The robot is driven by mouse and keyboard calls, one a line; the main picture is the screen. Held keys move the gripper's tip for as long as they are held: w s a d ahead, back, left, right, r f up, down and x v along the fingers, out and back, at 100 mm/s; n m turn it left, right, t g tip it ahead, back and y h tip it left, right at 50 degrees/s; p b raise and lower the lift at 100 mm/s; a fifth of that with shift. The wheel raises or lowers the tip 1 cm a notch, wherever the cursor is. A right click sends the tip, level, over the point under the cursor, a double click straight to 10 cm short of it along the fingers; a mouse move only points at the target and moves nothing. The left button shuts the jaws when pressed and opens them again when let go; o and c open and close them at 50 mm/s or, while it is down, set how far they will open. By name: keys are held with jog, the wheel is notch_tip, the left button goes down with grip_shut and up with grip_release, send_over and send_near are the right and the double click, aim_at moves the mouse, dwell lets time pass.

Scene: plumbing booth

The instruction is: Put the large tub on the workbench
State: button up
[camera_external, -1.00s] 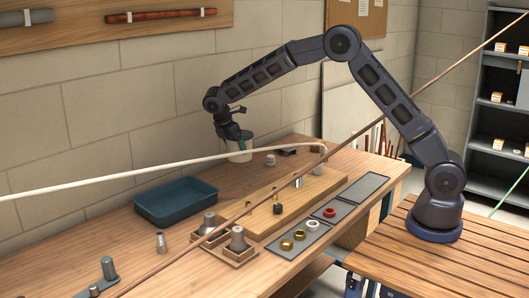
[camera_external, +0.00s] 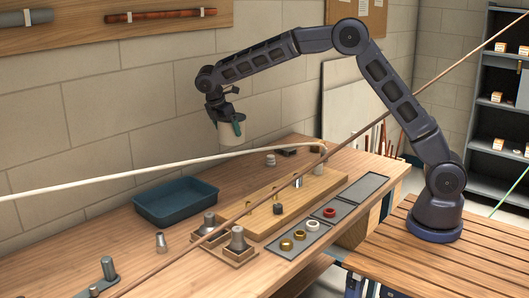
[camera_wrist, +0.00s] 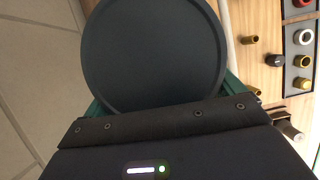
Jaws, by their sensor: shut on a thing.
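In the wrist view, green finger edges show on both sides of the lid. The tub looks about upright. Its underside is hidden in the wrist view.
A blue tray (camera_external: 176,203) lies left on the bench. A wooden board (camera_external: 290,205) with fittings and grey mats (camera_external: 366,187) lie in the middle. A long pale pipe (camera_external: 120,178) and a copper pipe (camera_external: 365,128) cross the view. Bare bench shows front left.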

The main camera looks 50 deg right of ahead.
jog(key=s+a+n+t, duration=0.1)
jog(key=s+a+n, duration=0.2)
jog(key=a, duration=0.6)
jog(key=s+a+n+t, duration=0.1)
jog(key=s+a+n, duration=0.15)
jog(key=a, duration=0.55)
jog(key=s+a+n+t+y, duration=0.35)
jog(key=s+a+n, duration=0.95)
jog(key=s+a, duration=1.85)
jog(key=shift+g+y, duration=0.25)
jog(key=shift+y, duration=0.2)
jog(key=f, duration=0.6)
jog(key=a+f, duration=0.1)
jog(key=f, duration=0.6)
jog(key=w+f, duration=0.1)
jog(key=f, duration=0.5)
jog(key=shift+a+f, duration=0.25)
jog(key=shift+f, duration=0.05)
jog(key=shift+f, duration=0.15)
jog(key=o, duration=1.1)
jog(key=shift+c, duration=0.2)
jog(key=v, duration=1.2)
